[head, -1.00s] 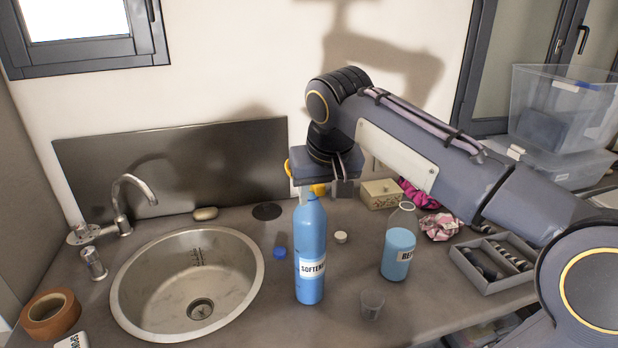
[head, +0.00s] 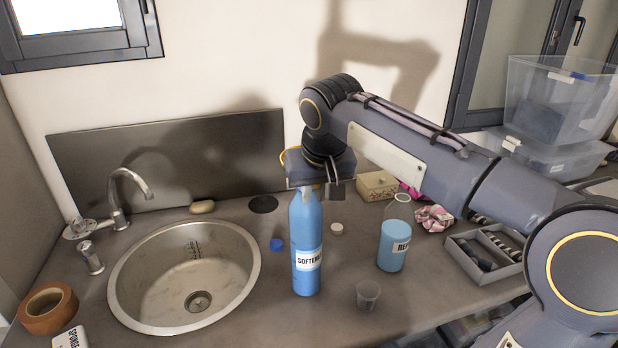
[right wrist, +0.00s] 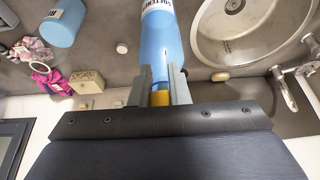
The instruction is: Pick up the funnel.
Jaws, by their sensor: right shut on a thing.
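The funnel shows as a small yellow part (right wrist: 159,98) between the fingers in the right wrist view, at the top of the blue softener bottle (right wrist: 161,40). In the head view the softener bottle (head: 307,245) stands upright on the counter, left of the middle of my right arm. I cannot tell whether the funnel still sits in the neck. My left gripper is not in view.
A refill bottle (head: 394,245) with blue liquid and a clear cup (head: 367,296) stand to the right. A blue cap (head: 277,245) and a white cap (head: 337,229) lie nearby. The sink (head: 258,262) is left, a grey divided tray (head: 478,276) far right.

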